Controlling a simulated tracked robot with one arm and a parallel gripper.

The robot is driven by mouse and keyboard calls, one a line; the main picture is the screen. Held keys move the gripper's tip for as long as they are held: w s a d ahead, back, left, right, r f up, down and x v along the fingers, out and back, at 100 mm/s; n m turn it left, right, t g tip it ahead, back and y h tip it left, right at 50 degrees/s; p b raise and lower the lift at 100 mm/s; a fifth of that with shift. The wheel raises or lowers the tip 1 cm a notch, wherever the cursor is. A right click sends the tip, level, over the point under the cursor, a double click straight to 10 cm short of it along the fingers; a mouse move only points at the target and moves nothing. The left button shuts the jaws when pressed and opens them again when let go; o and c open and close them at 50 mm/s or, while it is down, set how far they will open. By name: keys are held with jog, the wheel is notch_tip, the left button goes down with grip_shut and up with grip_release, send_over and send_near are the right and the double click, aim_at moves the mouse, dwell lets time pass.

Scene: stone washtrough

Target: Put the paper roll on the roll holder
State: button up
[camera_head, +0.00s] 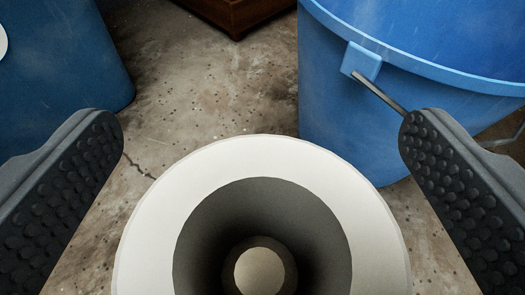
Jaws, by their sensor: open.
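The paper roll (150,240) is a large white ring seen end-on at the bottom middle, its lower part cut off by the picture edge. Its dark round hole (205,235) faces me. A small tan disc (260,270) with a dark rim shows deep in the hole. I cannot tell whether it is the roll holder's rod or the floor seen through the tube. My gripper (262,125) is open, with one dark studded finger to the left of the roll and one to the right. Gaps show between fingers and roll. No roll holder can be made out for sure.
A blue tub (410,110) with a wire handle (378,92) stands close behind the right finger. Another blue container (65,75) is at the upper left. A brown wooden box (235,14) is at the top. Bare speckled floor (215,85) lies between them.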

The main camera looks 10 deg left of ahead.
jog(key=p+v, duration=0.5)
jog(key=v, duration=0.8)
jog(key=shift+s+p, duration=0.35)
jog(key=shift+p, duration=0.05)
